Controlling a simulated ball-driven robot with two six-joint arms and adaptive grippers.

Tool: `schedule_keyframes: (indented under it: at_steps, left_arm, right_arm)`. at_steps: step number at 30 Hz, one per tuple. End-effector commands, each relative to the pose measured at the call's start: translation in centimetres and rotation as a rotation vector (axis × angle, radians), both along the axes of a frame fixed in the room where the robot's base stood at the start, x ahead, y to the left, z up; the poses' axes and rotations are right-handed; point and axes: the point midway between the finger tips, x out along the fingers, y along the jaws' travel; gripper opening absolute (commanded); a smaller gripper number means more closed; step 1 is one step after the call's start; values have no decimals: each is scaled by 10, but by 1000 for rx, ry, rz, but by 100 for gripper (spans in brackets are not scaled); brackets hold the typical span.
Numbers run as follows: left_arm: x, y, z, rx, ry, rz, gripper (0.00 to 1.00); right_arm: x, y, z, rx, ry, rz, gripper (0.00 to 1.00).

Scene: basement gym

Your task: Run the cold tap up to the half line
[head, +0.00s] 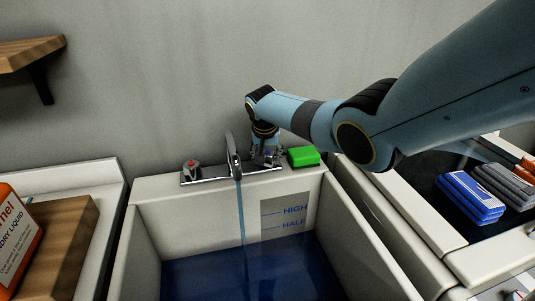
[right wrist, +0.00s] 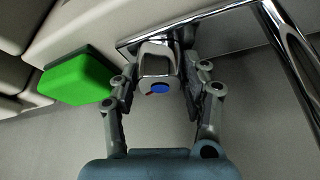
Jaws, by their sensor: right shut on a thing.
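The cold tap (right wrist: 155,62), a chrome handle with a blue mark, sits between the fingers of my right gripper (right wrist: 160,80), which is shut on it. In the head view my right gripper (head: 267,157) reaches down to the tap from the right and mostly hides it. A thin stream runs from the chrome spout (head: 232,152) into the sink (head: 145,190). The blue water (head: 205,277) lies a little below the half line (head: 270,228) on the back wall; the high line (head: 271,213) is above. My left gripper is out of view.
The red-marked hot tap (head: 191,169) stands left of the spout. A green sponge (head: 303,156) lies on the ledge right beside my right gripper. Blue (head: 470,198) and grey (head: 503,184) stacks lie right. A bottle (head: 14,240) and a wooden board (head: 62,250) are left.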

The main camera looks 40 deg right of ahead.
Motion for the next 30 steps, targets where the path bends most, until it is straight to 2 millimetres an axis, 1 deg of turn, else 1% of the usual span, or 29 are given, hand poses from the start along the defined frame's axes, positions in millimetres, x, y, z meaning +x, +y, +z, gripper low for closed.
schedule_keyframes:
  at_steps: [8, 20, 21, 25, 26, 30]
  left_arm:
    - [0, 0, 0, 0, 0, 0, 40]
    - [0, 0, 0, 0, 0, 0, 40]
    - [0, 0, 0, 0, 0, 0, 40]
    - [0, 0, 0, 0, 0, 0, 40]
    - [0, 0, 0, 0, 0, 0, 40]
    - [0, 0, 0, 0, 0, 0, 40]
  right_arm:
    - [1, 0, 1, 0, -2, -53, 14]
    - [1, 0, 1, 0, -2, -57, 14]
    - [1, 0, 1, 0, -2, -57, 51]
    - [1, 0, 1, 0, -1, -57, 68]
    - [1, 0, 0, 0, -1, -57, 70]
    - [0, 0, 0, 1, -1, -57, 70]
